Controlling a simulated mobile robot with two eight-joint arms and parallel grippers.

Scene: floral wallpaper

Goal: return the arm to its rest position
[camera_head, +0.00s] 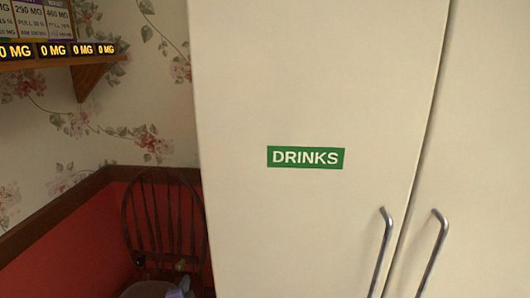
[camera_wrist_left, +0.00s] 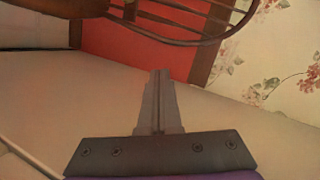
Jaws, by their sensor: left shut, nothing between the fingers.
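My left gripper (camera_wrist_left: 160,85) is in the middle of the left wrist view, its two grey fingers shut together with nothing between them. In the head view a small grey and purple part of my left gripper (camera_head: 180,287) shows at the bottom edge, in front of the chair and left of the cabinet. Its fingertips are hard to make out there. The cream cabinet surface (camera_wrist_left: 235,120) lies behind the fingers in the wrist view, and I see no contact. My right gripper is in neither view.
A tall cream cabinet (camera_head: 300,80) with a green DRINKS label (camera_head: 306,157) and two upright metal handles fills the right. A dark wooden chair (camera_head: 163,205) stands left of it by the red wall panel (camera_head: 80,240). A wooden shelf (camera_head: 88,75) is at upper left.

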